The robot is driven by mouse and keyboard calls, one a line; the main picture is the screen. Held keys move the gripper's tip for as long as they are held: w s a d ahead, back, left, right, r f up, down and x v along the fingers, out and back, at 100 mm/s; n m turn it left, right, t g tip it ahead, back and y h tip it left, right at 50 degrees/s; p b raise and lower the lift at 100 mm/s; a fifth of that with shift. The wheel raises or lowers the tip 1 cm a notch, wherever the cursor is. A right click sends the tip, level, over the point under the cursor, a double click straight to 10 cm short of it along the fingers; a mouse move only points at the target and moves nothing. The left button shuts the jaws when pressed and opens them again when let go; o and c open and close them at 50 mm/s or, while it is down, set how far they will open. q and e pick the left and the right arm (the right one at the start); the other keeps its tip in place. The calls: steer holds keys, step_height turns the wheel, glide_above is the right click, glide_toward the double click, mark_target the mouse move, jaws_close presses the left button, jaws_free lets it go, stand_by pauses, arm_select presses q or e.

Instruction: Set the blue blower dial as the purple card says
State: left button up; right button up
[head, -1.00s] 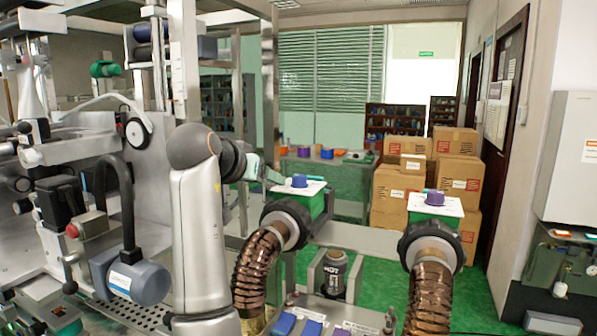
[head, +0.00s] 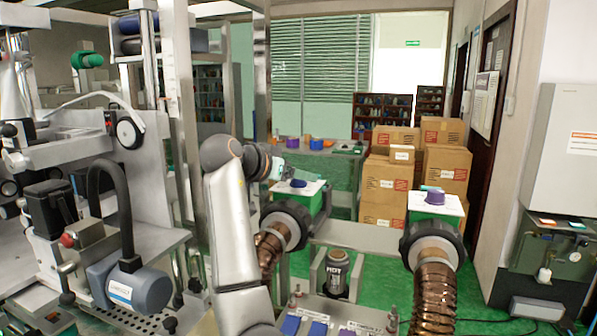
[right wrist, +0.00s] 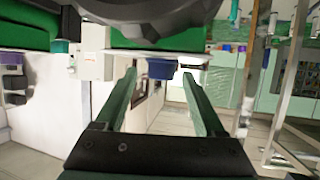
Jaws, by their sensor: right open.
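The blue blower dial (head: 298,183) sits on the white top plate of the left green blower box (head: 309,203). My right gripper (head: 296,175) reaches it from the left, with its jaws open. In the right wrist view, which looks upside down, the blue dial (right wrist: 160,68) shows between and beyond the two spread green fingers (right wrist: 160,76). I cannot tell whether they touch it. The purple card (head: 350,331) is partly visible at the bottom edge beside blue cards (head: 291,325); its text is too small to read. My left gripper is out of view.
A second green blower box with a purple dial (head: 435,197) stands to the right. Copper hoses (head: 433,290) rise to black collars (head: 432,242) in front of the boxes. A canister marked HOT (head: 336,276) stands between them. Cardboard boxes (head: 391,190) are stacked behind.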

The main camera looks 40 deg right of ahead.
steer(key=shift+x, duration=0.8)
steer(key=shift+c, duration=0.4)
jaws_close()
